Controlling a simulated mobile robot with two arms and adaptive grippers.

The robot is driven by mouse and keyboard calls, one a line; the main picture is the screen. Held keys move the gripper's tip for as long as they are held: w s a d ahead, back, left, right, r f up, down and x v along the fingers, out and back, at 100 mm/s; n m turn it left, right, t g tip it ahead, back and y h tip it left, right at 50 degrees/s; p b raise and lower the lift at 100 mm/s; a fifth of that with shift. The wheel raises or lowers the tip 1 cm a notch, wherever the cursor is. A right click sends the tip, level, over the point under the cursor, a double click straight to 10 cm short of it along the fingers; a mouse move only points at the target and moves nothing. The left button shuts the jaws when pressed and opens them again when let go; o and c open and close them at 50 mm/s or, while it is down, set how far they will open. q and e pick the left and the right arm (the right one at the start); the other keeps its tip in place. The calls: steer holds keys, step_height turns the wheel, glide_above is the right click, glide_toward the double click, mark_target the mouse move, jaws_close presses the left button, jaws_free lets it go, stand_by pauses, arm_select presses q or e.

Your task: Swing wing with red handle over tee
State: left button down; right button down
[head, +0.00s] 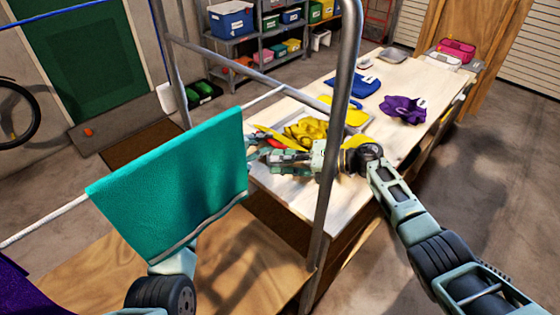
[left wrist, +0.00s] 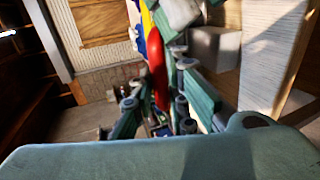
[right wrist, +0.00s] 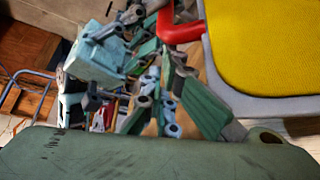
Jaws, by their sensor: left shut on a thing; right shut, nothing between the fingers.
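The red handle (head: 268,133) is at the near left of the tee. It also shows in the right wrist view (right wrist: 181,30), beside a grey-edged panel with yellow cloth. My left gripper (head: 254,141), partly hidden behind the teal cloth, is shut on the red handle, which runs between its fingers in the left wrist view (left wrist: 158,75). My right gripper (head: 268,158) is shut and empty just below and beside the left one.
A teal cloth (head: 175,175) hangs on a rack bar in front, hiding much of my left arm. A metal rack post (head: 335,120) stands before the table.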

arm_select(q)
steer(key=shift+s+d, duration=0.1)
steer(key=shift+d, duration=0.05)
arm_select(e)
steer(key=shift+w+d+r, duration=0.45)
steer(key=shift+w+r, duration=0.15)
steer(key=shift+r, duration=0.15)
arm_select(q)
steer(key=c, duration=1.7)
jaws_free()
steer(key=shift+f, duration=0.15)
steer(key=shift+c, duration=0.2)
steer(key=shift+s, duration=0.15)
arm_select(e)
steer(key=shift+s+d+r, duration=0.1)
steer(key=shift+s+d, duration=0.05)
